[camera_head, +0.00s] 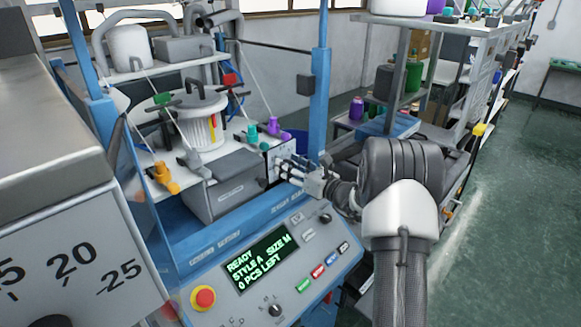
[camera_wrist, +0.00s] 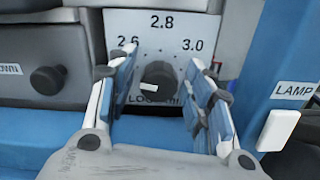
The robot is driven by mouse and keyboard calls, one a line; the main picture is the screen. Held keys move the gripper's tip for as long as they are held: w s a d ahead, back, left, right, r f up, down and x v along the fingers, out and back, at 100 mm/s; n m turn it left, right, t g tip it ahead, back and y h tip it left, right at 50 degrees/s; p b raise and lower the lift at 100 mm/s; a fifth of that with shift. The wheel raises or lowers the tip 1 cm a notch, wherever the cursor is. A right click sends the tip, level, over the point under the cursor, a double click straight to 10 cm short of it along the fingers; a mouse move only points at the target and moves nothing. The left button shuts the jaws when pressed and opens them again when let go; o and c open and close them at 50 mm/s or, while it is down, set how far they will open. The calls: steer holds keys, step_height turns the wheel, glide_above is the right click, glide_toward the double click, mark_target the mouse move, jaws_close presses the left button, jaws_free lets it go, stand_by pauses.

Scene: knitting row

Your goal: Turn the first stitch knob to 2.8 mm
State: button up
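The stitch knob (camera_wrist: 158,76) is black and round, under a printed scale plate (camera_wrist: 162,30) marked 2.6, 2.8 and 3.0. Its white pointer mark lies to the left, well away from the 2.8 at the top. My gripper (camera_wrist: 165,72) is open, with one finger on each side of the knob and a visible gap to it. In the head view my gripper (camera_head: 292,170) reaches to the grey machine box, and the knob itself is hidden there.
A second black knob (camera_wrist: 47,79) sits to the left in the wrist view. A white switch (camera_wrist: 278,130) under a LAMP label is at the right.

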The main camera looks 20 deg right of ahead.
steer(key=c, duration=0.9)
steer(key=shift+m+p, duration=0.35)
steer(key=shift+m, duration=0.05)
steer(key=m+p, duration=0.2)
steer(key=shift+d+r+m, duration=0.1)
steer(key=shift+m, duration=0.3)
steer(key=m+p, duration=0.3)
steer(key=m, duration=0.1)
steer(key=shift+m, duration=0.3)
steer(key=m+p, duration=0.2)
steer(key=m, duration=0.1)
steer(key=shift+m+p, duration=0.3)
steer(key=shift+d+f+m+p, duration=0.15)
steer(key=shift+m+p, duration=0.3)
steer(key=shift+m, duration=0.5)
steer(key=shift+a+f+m+p, duration=0.1)
steer(key=shift+m+p, duration=0.35)
steer(key=shift+m, duration=0.5)
